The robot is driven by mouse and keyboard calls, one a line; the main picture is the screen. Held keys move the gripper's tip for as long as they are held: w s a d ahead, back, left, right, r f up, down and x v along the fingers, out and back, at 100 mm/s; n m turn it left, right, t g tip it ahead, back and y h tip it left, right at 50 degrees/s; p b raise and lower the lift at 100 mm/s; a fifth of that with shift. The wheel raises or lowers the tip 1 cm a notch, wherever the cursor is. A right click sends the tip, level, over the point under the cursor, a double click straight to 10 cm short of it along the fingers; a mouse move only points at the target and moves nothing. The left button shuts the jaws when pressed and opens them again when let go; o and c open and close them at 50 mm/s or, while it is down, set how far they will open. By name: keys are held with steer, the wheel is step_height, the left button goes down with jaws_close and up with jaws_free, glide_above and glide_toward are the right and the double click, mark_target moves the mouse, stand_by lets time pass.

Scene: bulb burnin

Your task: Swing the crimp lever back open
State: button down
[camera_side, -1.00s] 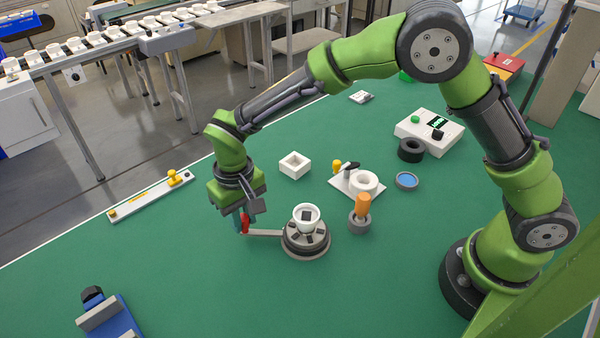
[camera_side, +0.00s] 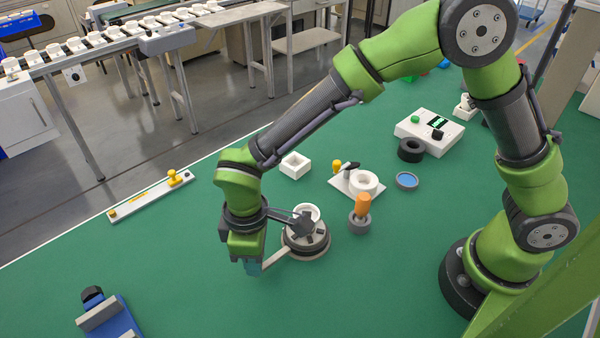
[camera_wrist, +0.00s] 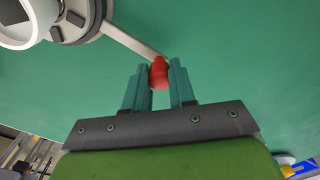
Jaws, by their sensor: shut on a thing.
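The crimp lever is a flat metal bar (camera_side: 277,257) that runs out from the round grey crimp base (camera_side: 318,252) toward the lower left. Its red knob (camera_wrist: 159,73) sits between my fingers in the wrist view, where the lever bar (camera_wrist: 135,43) also shows. My gripper (camera_wrist: 160,85) is shut on the red knob. In the side view my gripper (camera_side: 252,268) hides the knob. A white cup-shaped part (camera_side: 312,212) stands in the base, partly behind my wrist; it also shows in the wrist view (camera_wrist: 20,22).
An orange-handled tool (camera_side: 362,204) stands in a grey holder right of the base. A white plate with a ring (camera_side: 365,183) and a square white box (camera_side: 295,165) lie behind. A blue fixture (camera_side: 112,318) is at front left. The mat around my gripper is clear.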

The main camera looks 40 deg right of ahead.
steer(key=shift+s+n, duration=0.7)
steer(key=shift+s, duration=0.1)
steer(key=c, duration=0.9)
jaws_free()
step_height(320, 180, up, 17)
steer(key=shift+f, duration=0.1)
